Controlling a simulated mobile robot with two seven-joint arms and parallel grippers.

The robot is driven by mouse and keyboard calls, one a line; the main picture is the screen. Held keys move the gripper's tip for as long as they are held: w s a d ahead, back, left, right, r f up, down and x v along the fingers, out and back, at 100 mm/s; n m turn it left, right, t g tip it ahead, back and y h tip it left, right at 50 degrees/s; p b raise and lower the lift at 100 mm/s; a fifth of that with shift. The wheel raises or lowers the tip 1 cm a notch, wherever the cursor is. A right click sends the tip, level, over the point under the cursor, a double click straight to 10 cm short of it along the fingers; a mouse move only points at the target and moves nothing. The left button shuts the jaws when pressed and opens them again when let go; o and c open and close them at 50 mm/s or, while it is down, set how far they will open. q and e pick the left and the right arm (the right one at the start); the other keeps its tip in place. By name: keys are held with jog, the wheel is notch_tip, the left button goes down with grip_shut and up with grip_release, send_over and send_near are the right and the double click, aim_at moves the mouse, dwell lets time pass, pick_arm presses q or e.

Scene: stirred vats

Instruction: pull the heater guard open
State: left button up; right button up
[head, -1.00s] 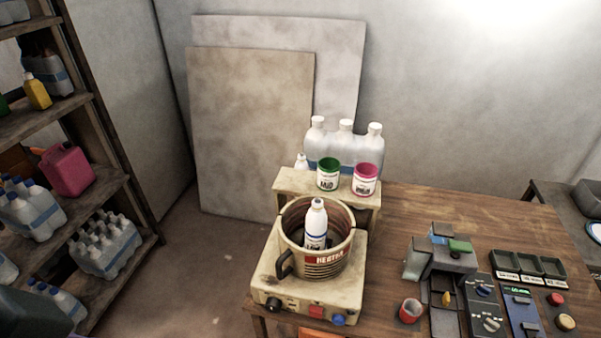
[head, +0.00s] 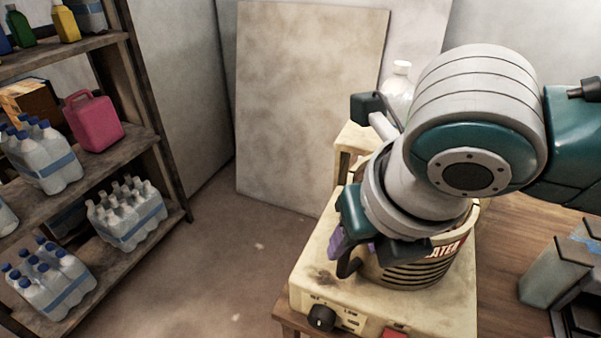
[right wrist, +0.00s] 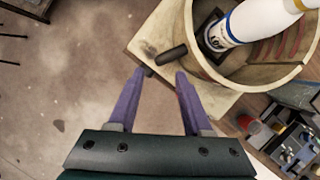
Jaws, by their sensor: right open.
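The heater guard (head: 420,272) is a round cream wall with dark slots and a red HEATER label, standing on a cream base. Its black handle (head: 350,264) sticks out on the left side. My right gripper (head: 352,244) is over this handle, and its arm hides much of the guard. In the right wrist view, the purple fingers (right wrist: 160,74) are open and empty, with their tips just short of the handle (right wrist: 172,54). A white bottle (right wrist: 250,20) stands inside the guard (right wrist: 197,45). My left gripper is not in view.
The heater base (head: 305,285) has a black knob and red button in front and sits at the table's left edge. Open floor (head: 235,265) lies to its left. A shelf (head: 165,145) of bottles and a pink canister (head: 93,122) stands farther left.

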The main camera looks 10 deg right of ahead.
aim_at(346, 256)
jog(key=b+x, duration=0.1)
jog(key=x, duration=0.6)
jog(key=shift+w+f, duration=0.1)
jog(key=shift+f, duration=0.1)
grip_shut()
jog(key=shift+a+r, duration=0.1)
dwell(1.1)
